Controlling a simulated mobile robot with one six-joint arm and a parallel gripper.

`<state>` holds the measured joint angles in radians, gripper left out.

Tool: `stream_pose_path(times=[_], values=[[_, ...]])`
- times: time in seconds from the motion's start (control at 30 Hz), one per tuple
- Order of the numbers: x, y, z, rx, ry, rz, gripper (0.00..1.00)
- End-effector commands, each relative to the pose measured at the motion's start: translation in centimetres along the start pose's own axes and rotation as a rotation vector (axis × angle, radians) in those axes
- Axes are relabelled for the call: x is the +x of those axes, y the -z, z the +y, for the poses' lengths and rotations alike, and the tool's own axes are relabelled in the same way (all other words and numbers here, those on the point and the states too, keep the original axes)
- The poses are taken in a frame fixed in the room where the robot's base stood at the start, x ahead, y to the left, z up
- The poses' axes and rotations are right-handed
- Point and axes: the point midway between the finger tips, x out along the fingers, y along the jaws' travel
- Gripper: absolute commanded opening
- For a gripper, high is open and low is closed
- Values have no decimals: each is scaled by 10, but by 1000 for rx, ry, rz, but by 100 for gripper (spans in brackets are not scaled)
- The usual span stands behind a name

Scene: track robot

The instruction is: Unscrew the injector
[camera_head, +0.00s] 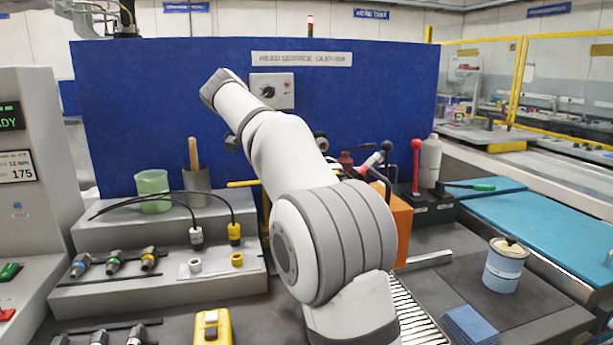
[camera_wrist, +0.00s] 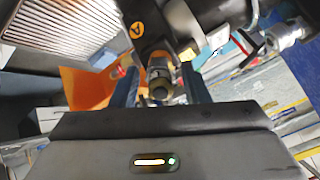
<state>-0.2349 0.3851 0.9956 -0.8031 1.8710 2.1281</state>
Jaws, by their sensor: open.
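In the wrist view, an injector (camera_wrist: 160,74), a short metal cylinder with a brass-coloured end, sticks out of a dark head (camera_wrist: 150,22) marked with an orange "A" label. My gripper (camera_wrist: 160,84) is open, with one dark blue finger on each side of the injector. Gaps seem to show between fingers and injector; contact cannot be told. In the head view my arm hides the gripper and this injector. Loose injectors with blue (camera_head: 80,265), green (camera_head: 115,261) and yellow (camera_head: 149,259) bands lie on the grey stepped rack at left.
An orange block (camera_head: 392,222) stands right of my arm, beside a red-knobbed lever (camera_head: 416,165). A lidded blue-grey pot (camera_head: 504,266) stands on the right bench. Black cables end in white (camera_head: 196,235) and yellow (camera_head: 234,232) connectors. A blue panel (camera_head: 170,100) closes the back.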

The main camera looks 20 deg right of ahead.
Motion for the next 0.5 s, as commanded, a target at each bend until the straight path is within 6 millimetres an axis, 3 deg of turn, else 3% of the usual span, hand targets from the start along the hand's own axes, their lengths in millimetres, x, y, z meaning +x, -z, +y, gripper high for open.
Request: stream_pose_path(times=[0.5], values=[[1, -1, 0, 487, 1, -1, 42]])
